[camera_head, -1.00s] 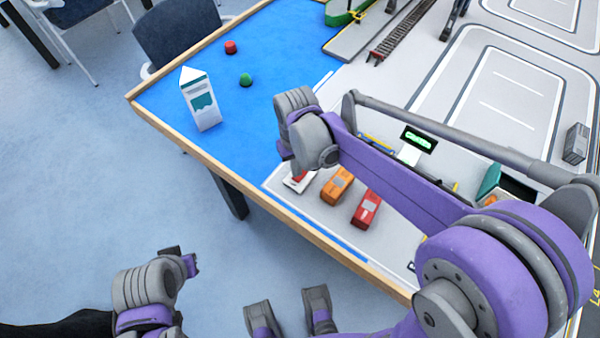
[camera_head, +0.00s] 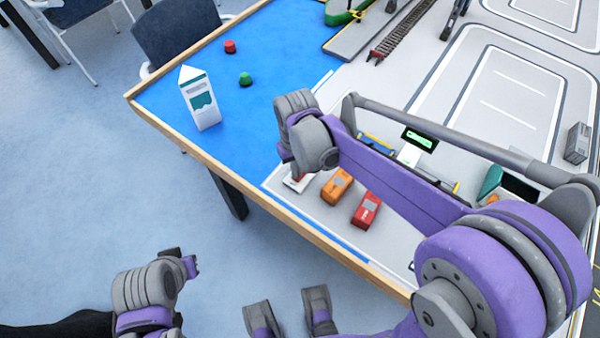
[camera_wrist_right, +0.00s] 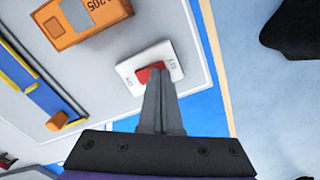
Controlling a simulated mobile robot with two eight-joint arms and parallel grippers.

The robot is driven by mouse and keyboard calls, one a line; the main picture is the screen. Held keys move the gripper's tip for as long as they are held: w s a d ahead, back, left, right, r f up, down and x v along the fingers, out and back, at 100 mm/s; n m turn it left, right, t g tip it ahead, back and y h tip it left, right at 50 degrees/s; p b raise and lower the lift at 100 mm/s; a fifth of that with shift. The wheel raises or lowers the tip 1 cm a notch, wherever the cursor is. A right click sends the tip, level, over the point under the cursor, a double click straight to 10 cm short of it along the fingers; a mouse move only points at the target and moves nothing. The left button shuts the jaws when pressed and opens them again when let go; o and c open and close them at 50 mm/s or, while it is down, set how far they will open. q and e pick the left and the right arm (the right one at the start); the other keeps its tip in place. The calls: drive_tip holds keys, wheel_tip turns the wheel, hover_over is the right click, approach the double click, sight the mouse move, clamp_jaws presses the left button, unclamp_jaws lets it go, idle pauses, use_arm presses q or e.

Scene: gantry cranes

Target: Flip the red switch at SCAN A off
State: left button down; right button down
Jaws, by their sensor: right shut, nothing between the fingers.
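A small white switch plate with a red rocker (camera_wrist_right: 148,74) shows in the right wrist view, with small marks at both ends that I cannot read. In the head view the white plate (camera_head: 298,184) is partly covered by my right wrist. My right gripper (camera_wrist_right: 161,78) is shut and empty, with its fingertips at the red rocker and covering part of it. They look to touch it, but I cannot tell for sure. In the head view its fingertips are hidden. My left arm's grey and purple end (camera_head: 150,285) is at lower left, away from the table; its jaw state is unclear.
An orange block (camera_head: 337,186) and a red block (camera_head: 366,210) lie right of the plate. A small screen with green text (camera_head: 420,139) stands behind my right arm. A white carton (camera_head: 200,100) stands on the blue area. The wooden table edge (camera_head: 245,196) is close by.

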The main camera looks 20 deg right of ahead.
drive_tip(key=shift+f, duration=0.4)
drive_tip(key=shift+r+p, duration=2.4)
drive_tip(key=shift+r, duration=1.2)
drive_tip(key=s+d+r+t+p, duration=0.2)
drive_tip(key=s+d, duration=0.1)
drive_tip(key=s, duration=0.4)
drive_tip(key=s+d+r+m+t+p, duration=0.1)
drive_tip(key=s+d+r+t+p, duration=0.1)
drive_tip(key=s, duration=0.5)
drive_tip(key=shift+d+m+t, duration=0.3)
drive_tip(key=shift+d+t, duration=0.4)
drive_tip(key=shift+d, duration=0.1)
